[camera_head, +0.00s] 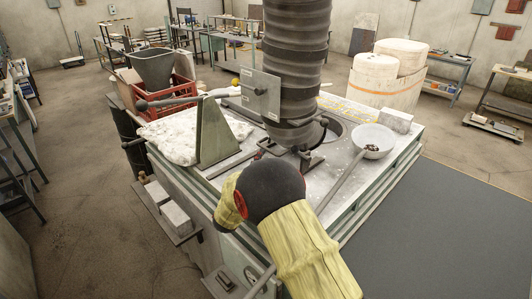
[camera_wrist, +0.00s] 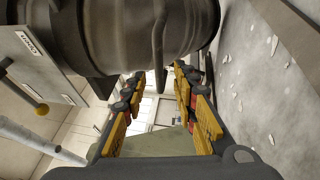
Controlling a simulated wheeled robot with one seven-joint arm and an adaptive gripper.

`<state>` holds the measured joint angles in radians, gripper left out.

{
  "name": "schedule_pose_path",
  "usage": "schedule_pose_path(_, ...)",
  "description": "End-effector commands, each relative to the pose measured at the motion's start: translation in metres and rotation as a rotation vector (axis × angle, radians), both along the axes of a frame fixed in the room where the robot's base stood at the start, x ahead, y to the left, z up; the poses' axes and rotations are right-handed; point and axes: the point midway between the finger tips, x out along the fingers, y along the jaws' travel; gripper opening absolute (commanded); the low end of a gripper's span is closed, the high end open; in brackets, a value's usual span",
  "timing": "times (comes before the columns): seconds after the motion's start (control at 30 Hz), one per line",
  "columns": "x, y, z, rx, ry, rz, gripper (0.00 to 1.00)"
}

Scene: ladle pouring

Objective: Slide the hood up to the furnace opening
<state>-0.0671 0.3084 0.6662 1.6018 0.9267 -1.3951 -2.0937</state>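The hood is a dark grey ribbed duct (camera_head: 296,60) standing on the furnace top, with a flat metal plate (camera_head: 260,93) on its left side. The dark furnace opening (camera_head: 336,128) shows partly at the right of the hood's foot; the rest is hidden behind the hood. In the wrist view the hood (camera_wrist: 150,35) fills the upper middle, close beyond my fingers. My gripper (camera_wrist: 156,88) is open, its two black and yellow fingers apart, with no object visibly clamped between them. In the head view my dark wrist and yellow sleeve hide the fingers, in front of the hood's foot.
A lever with a yellow knob (camera_head: 235,82) sticks out left of the hood. A green upright bracket (camera_head: 212,132) stands left of it. A white bowl-shaped ladle (camera_head: 373,138) with a long handle lies at the right on the furnace top (camera_head: 395,158).

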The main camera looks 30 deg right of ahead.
Motion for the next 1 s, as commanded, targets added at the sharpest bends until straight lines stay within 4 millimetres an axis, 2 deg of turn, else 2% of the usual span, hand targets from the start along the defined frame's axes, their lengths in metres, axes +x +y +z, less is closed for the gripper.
schedule_pose_path(0.1,-0.015,0.018,-0.004,-0.001,0.001,0.003,0.29)
schedule_pose_path(0.3,-0.030,0.036,-0.008,0.001,0.001,0.001,0.29)
schedule_pose_path(0.53,-0.035,0.041,-0.010,0.001,0.001,0.000,0.29)
schedule_pose_path(1.0,-0.032,0.042,-0.006,0.031,-0.013,0.024,0.29)
